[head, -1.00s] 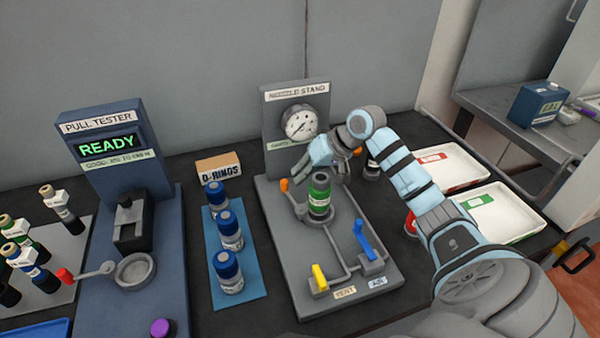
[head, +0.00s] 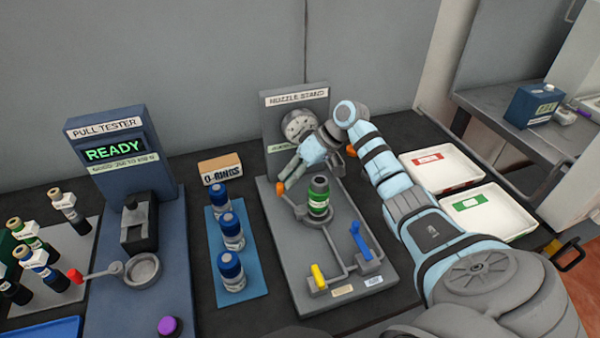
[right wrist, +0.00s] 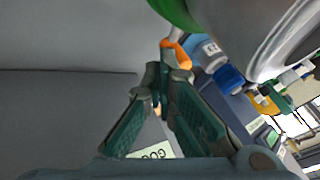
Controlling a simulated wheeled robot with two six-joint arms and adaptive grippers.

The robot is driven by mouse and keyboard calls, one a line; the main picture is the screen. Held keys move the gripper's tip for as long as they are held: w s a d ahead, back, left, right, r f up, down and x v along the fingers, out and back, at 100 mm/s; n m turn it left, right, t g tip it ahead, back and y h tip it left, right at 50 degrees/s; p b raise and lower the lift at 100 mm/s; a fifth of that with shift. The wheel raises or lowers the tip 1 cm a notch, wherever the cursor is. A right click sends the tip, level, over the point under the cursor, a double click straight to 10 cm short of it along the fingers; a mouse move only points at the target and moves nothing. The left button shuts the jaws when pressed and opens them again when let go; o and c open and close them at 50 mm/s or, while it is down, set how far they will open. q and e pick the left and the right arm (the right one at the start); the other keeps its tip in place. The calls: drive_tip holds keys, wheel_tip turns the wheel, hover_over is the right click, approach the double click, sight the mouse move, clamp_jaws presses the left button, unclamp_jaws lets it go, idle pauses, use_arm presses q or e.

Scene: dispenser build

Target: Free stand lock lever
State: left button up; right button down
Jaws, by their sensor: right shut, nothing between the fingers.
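The nozzle stand (head: 376,272) carries a gauge, and a green-labelled bottle (head: 319,208) stands upright in its round holder. An orange-tipped lever (head: 280,188) sticks up left of the holder; it also shows in the right wrist view (right wrist: 178,54), right by the fingertips. My right gripper (head: 284,179) reaches across behind the bottle and is shut with nothing held. Its fingertips (right wrist: 164,70) meet close beside the orange lever; I cannot tell whether they touch it. My left gripper is not in view.
A yellow lever (head: 319,276) and a blue lever (head: 361,240) stand at the front of the stand. Several blue-capped jars (head: 231,270) stand on a blue mat to the left, with the O-rings box (head: 219,169) behind. White trays (head: 492,213) lie right of my arm.

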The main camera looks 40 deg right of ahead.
drive_tip(key=d, duration=0.3)
drive_tip(key=s+d, duration=0.1)
drive_tip(key=shift+d+r, duration=0.25)
drive_tip(key=s+a+v, duration=0.1)
drive_tip(key=v, duration=0.8)
drive_tip(key=shift+r, duration=0.15)
drive_tip(key=shift+s, duration=0.1)
